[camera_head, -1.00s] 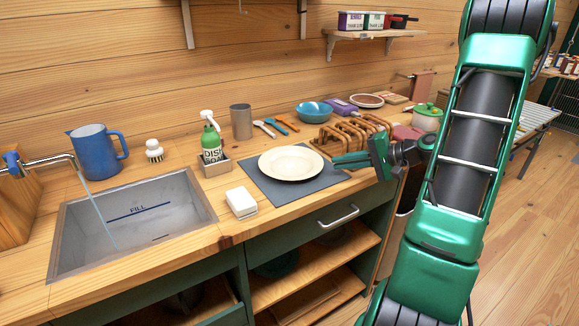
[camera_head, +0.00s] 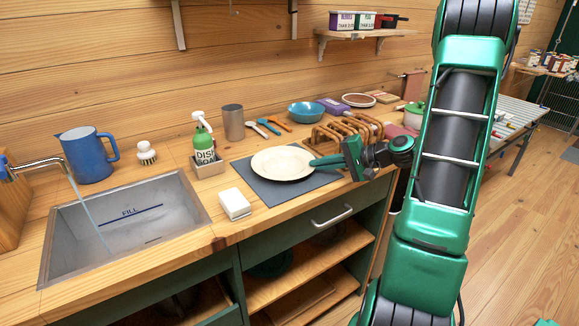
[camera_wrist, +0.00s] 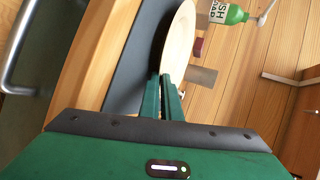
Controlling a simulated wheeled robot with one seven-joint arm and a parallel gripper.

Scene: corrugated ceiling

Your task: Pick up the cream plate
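The cream plate (camera_head: 282,163) lies on a dark grey mat (camera_head: 262,189) on the wooden counter. My gripper (camera_head: 314,162) comes in from the right, low over the mat, with its green fingers at the plate's right rim. In the wrist view the fingers (camera_wrist: 163,80) are close together with the edge of the plate (camera_wrist: 180,42) between their tips. They look shut on the rim. The plate appears flat; whether it is raised at all from the mat I cannot tell.
A wooden rack (camera_head: 345,132) stands behind my gripper. A white block (camera_head: 234,204) and a green soap bottle (camera_head: 203,145) are left of the mat. A sink (camera_head: 125,225) with running water is farther left. A blue bowl (camera_head: 306,112) stands behind.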

